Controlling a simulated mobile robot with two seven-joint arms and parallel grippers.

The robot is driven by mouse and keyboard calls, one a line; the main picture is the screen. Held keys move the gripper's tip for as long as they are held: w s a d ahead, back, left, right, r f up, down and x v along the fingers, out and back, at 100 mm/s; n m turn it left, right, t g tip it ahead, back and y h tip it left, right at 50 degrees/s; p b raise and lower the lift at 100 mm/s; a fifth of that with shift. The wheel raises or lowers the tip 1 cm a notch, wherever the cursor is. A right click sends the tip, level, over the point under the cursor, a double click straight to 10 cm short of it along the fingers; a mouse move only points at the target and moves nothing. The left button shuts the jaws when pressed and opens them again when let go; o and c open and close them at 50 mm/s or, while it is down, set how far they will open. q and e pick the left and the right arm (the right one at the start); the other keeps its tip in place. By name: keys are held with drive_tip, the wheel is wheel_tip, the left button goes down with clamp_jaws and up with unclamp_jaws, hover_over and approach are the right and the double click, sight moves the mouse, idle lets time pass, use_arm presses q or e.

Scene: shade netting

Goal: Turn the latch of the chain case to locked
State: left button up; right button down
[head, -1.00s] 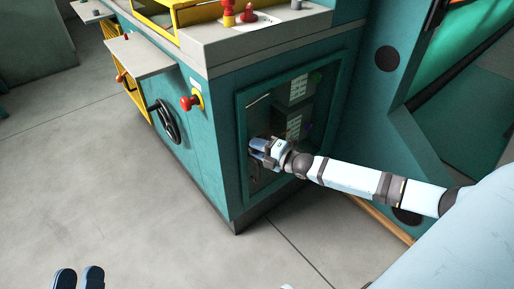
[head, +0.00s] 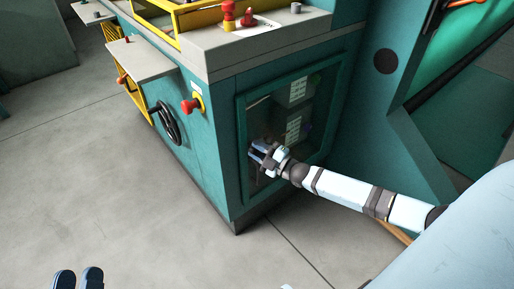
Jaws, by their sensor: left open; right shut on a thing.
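The chain case is the teal machine housing with a dark window door (head: 306,92) in a teal frame on its right-hand face. My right gripper (head: 257,154) is at the left edge of this door, at mid to lower height. It is shut on the latch, which its fingers hide, so I cannot tell the latch's angle. My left gripper (head: 78,279) shows only as two dark fingertips at the bottom left edge. They are apart and empty, over the floor.
A black handwheel (head: 168,122) and a red knob (head: 190,105) stick out from the machine's left face. A grey shelf (head: 136,60) juts out above. A teal panel stands at the right. The grey floor (head: 90,180) at left is clear.

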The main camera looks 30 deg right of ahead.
drive_tip(key=m+t, duration=0.1)
drive_tip(key=m, duration=0.2)
drive_tip(key=shift+m+h+p, duration=0.3)
drive_tip(key=shift+p, duration=0.05)
drive_tip(key=m+t+h, duration=0.1)
drive_tip(key=m, duration=0.2)
drive_tip(key=shift+p, duration=0.4)
drive_tip(key=m+t+h, duration=0.1)
drive_tip(key=m, duration=0.3)
drive_tip(key=shift+h+p, duration=0.35)
drive_tip(key=shift+h, duration=0.05)
drive_tip(key=shift+m+t+h, duration=0.4)
drive_tip(key=shift+m+h, duration=0.2)
drive_tip(key=shift+m, duration=0.6)
drive_tip(key=m+h+p, duration=0.1)
drive_tip(key=m, duration=0.1)
drive_tip(key=shift+m, duration=0.4)
use_arm(q)
wheel_tip(320, 180, down, 7)
drive_tip(key=a+g+y, duration=0.2)
drive_tip(key=g+y, duration=0.1)
drive_tip(key=shift+s+a+f, duration=0.15)
drive_tip(key=shift+a, duration=0.2)
use_arm(e)
drive_tip(key=shift+m+h, duration=0.4)
drive_tip(key=shift+m, duration=0.3)
use_arm(q)
drive_tip(key=shift+a+f, duration=0.1)
drive_tip(key=shift+f, duration=0.05)
drive_tip(key=shift+s, duration=0.15)
